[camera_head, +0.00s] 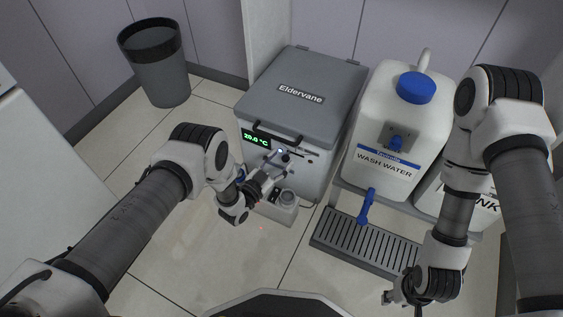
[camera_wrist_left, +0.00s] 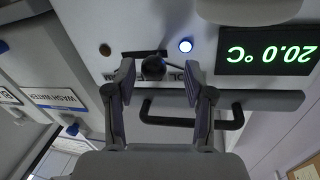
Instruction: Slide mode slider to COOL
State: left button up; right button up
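The grey Eldervane unit (camera_head: 305,90) stands on the floor, its front panel facing me with a green 20.0 °C display (camera_head: 256,139). The mode slider's black knob (camera_wrist_left: 153,68) shows in the left wrist view, which is upside down. A short dark slot (camera_wrist_left: 132,54) shows beside it, and a label behind is mostly hidden, with only "OL" legible. My left gripper (camera_head: 277,166) is at the panel; in the wrist view its fingers (camera_wrist_left: 158,78) are apart, one on each side of the knob, with gaps. My right gripper (camera_head: 396,293) hangs low at the right; its fingers are unclear.
A lit round button (camera_wrist_left: 185,46) and a dark handle bar (camera_wrist_left: 190,122) are close to the left fingers. A wash water canister (camera_head: 398,120) with a blue tap (camera_head: 366,207) stands right of the unit, above a drain grate (camera_head: 365,245). A grey bin (camera_head: 160,75) stands back left.

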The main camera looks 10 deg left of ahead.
pick_arm(q)
jog(key=v, duration=1.2)
